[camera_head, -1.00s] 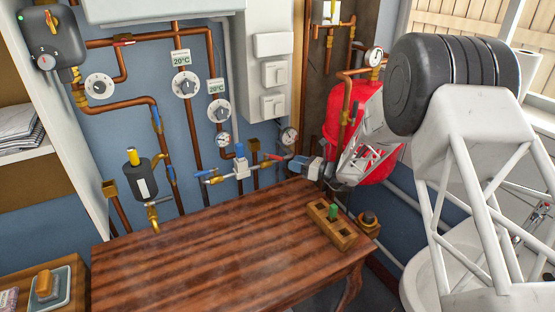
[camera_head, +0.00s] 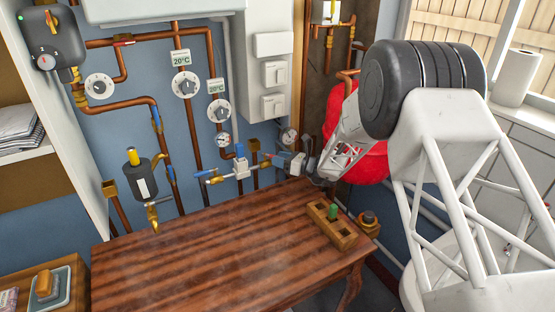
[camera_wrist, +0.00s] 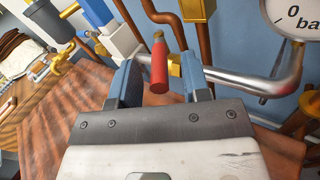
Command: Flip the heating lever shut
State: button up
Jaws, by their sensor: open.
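A red lever (camera_wrist: 158,68) with a brass end sits on a silver pipe (camera_wrist: 265,87) in the wrist view. It points toward my gripper. My gripper (camera_wrist: 158,75) is open, with one blue-grey finger on each side of the lever. A gap shows on the lever's left; on its right, a brass fitting (camera_wrist: 175,66) lies close to the other finger. I cannot tell if a finger touches the lever. In the head view, my gripper (camera_head: 271,160) is at the valve pipe above the table's back edge. Only a little of the red lever (camera_head: 265,163) shows there.
A wooden table (camera_head: 200,250) stands below, with a wooden block (camera_head: 332,226) on its right. A pressure gauge (camera_wrist: 292,20) is right of the lever. A blue-and-white valve (camera_head: 241,166) is to its left. A red tank (camera_head: 365,165) stands behind my arm.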

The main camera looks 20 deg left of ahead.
jog(key=shift+a, duration=0.6)
grip_shut()
